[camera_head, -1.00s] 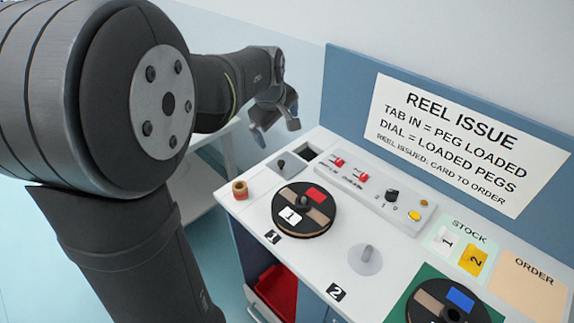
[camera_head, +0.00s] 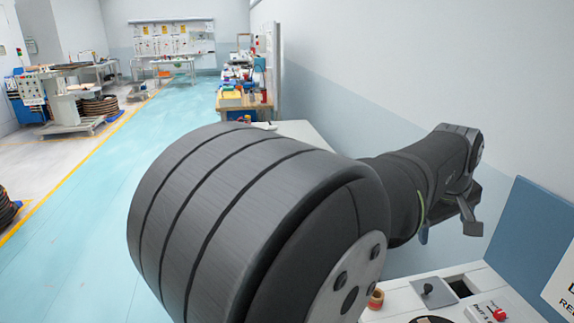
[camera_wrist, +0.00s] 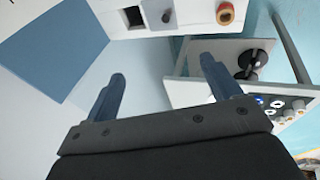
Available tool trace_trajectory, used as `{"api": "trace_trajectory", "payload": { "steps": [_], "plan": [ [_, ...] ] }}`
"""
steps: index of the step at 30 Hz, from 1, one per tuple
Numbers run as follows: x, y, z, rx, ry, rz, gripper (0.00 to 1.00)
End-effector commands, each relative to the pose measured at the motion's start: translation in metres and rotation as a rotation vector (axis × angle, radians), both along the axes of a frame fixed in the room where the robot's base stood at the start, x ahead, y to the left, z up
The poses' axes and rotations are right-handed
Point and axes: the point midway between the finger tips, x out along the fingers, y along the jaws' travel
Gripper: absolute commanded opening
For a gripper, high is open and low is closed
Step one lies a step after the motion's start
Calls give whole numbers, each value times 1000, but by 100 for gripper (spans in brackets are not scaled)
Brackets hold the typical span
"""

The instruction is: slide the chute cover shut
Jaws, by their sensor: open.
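The chute cover (camera_head: 434,292) is a grey plate with a small dark knob on the white bench top. It lies beside a dark square chute opening (camera_head: 461,287), which is uncovered. In the wrist view the cover (camera_wrist: 157,16) and the opening (camera_wrist: 134,16) show at the top edge. My gripper (camera_head: 446,227) is open and empty, in the air above and beyond the cover, near the wall. In the wrist view my gripper (camera_wrist: 160,72) has its two blue fingers well apart, touching nothing.
An orange-brown ring (camera_head: 376,298) stands left of the cover. In the wrist view a side table (camera_wrist: 215,58) holds dark reels and several small round parts.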

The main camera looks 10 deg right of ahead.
Motion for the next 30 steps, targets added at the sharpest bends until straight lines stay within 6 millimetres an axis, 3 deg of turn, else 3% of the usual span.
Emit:
{"api": "trace_trajectory", "payload": {
  "steps": [1, 7, 10, 12, 18, 21, 25, 30],
  "plan": [
    [0, 0, 0, 0, 0, 0, 72],
    [2, 0, -7, -4, 22, 20, 33],
    [10, 3, -29, -29, 114, 106, 14],
    [18, 6, -54, -61, 224, 215, 0],
    [52, 23, -128, -193, 599, 657, 0],
    [68, 34, -155, -255, 749, 864, 0],
    [84, 45, -177, -318, 880, 1056, 0],
    [91, 49, -188, -348, 942, 1150, 0]
  ]
}}
